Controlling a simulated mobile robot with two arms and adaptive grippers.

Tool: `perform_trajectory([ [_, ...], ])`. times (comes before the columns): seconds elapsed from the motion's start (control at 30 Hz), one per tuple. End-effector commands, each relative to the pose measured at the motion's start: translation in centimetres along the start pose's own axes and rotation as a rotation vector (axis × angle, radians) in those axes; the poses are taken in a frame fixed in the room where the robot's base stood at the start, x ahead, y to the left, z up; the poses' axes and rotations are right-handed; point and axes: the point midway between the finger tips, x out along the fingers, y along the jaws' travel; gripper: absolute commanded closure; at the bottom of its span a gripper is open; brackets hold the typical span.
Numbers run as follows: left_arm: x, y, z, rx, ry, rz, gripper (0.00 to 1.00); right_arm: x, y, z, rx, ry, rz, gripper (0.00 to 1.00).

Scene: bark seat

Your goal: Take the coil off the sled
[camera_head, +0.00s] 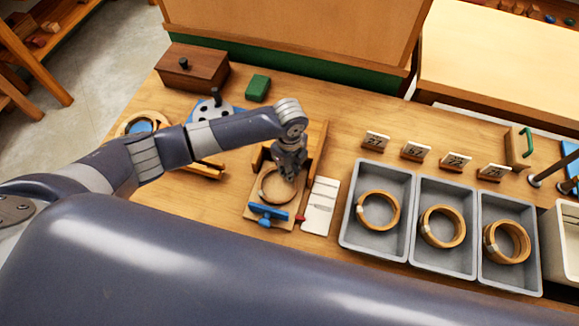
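The coil (265,190), a light wooden ring, lies on the wooden sled (256,211) near the middle of the table. The sled has a blue clamp-like part with a small red end at its front. My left gripper (289,174) points down at the coil's back right edge. It hides part of the coil and sled. The fingers are small and dark, so I cannot tell whether they are open, shut or touching the coil. My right gripper is not in view.
Grey trays (347,226) holding wooden rings stand to the right, with number tags (376,141) behind them. A white card (320,206) lies beside the sled. A brown box (192,67) and green block (257,88) stand at the back left. My large arm link fills the foreground.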

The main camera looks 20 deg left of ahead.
Motion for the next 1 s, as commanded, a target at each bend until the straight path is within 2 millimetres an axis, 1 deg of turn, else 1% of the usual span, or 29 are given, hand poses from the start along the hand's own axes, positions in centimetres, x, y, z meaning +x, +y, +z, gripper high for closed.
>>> perform_trajectory([
  [0.1, 0.1, 0.0, 0.0, 0.000, 0.000, 0.000, 1.00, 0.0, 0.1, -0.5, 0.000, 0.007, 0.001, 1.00],
  [0.2, 0.1, 0.1, 0.0, 0.000, 0.000, 0.001, 1.00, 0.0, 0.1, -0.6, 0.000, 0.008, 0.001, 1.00],
  [0.23, 0.1, 0.1, 0.0, 0.000, 0.000, 0.001, 0.81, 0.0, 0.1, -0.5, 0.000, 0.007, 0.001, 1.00],
  [0.27, 0.1, 0.1, 0.0, 0.000, 0.000, 0.001, 0.74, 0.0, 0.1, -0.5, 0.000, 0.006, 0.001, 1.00],
  [0.3, 0.1, 0.1, 0.0, 0.000, 0.000, 0.001, 0.65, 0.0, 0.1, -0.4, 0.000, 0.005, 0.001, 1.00],
  [0.5, 0.1, 0.0, 0.0, 0.000, 0.000, 0.001, 0.64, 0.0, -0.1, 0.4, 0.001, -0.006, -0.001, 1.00],
  [0.63, 0.0, 0.0, 0.0, 0.000, 0.000, 0.000, 0.64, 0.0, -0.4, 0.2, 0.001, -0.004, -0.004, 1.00],
  [0.73, -0.6, 0.0, 0.0, 0.000, -0.001, -0.001, 0.64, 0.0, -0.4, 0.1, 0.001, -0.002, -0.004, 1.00],
  [0.87, -2.5, -0.1, 0.1, 0.002, -0.001, -0.004, 0.64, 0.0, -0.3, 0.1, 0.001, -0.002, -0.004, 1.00],
  [1.0, -5.5, -0.1, 0.1, 0.001, -0.001, -0.005, 0.64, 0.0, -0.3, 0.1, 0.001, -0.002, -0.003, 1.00],
])
